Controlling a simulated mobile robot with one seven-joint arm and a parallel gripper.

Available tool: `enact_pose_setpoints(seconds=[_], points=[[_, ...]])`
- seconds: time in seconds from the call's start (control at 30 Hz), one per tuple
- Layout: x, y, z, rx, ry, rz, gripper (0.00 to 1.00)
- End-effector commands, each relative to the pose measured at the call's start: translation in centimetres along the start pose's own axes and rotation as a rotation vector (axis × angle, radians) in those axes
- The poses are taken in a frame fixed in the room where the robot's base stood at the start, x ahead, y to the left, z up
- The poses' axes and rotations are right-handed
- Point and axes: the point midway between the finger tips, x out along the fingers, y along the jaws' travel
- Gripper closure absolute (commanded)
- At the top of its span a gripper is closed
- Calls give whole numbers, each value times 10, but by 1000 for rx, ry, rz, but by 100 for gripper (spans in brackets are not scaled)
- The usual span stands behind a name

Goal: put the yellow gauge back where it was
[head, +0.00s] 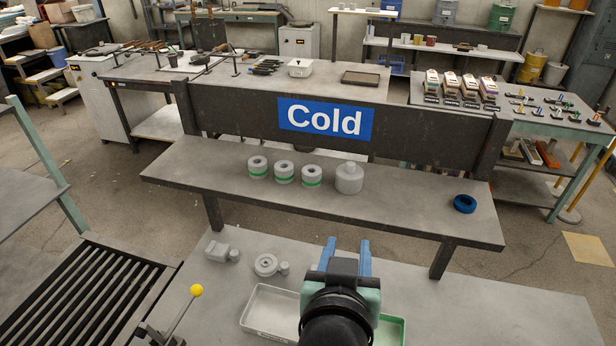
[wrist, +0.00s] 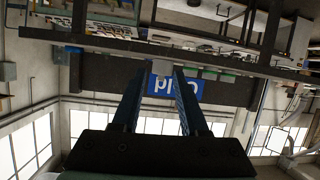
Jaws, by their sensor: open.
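I cannot pick out a yellow gauge in either view. In the head view, several gauge-like parts stand on the grey shelf (head: 415,207) under the "Cold" sign (head: 325,118). They are grey rings with green bands (head: 284,173), a plain grey stepped cylinder (head: 349,178) and, far right, a blue ring (head: 464,204). My gripper (head: 347,250) is open and empty, in front of the shelf and above the lower table. The wrist view is upside down; my gripper's two blue fingers (wrist: 162,78) point toward the shelf, with the grey cylinder (wrist: 162,67) seen between their tips.
On the lower table, a white tray (head: 253,312) and a green-edged tray (head: 398,330) lie partly behind my arm. A lever with a yellow knob (head: 196,290) stands at left. The table's right side is clear.

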Motion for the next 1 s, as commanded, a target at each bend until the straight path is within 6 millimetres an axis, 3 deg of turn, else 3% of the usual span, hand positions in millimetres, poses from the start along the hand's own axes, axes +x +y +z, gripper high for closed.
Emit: enact_pose_setpoints(seconds=[0.03,0.13,0.2,0.3,0.4,0.5,0.6,1.0], points=[[-9,-6,-55,8,150,-25,57],[-44,-16,-150,28,437,-75,57],[-79,-20,-209,41,630,-104,57],[-134,-22,-271,63,869,-138,57],[-182,-20,-309,82,1048,-161,57],[-213,-19,-328,94,1156,-174,57],[-227,-18,-335,100,1201,-179,57],[-226,-18,-332,100,1202,-179,57]])
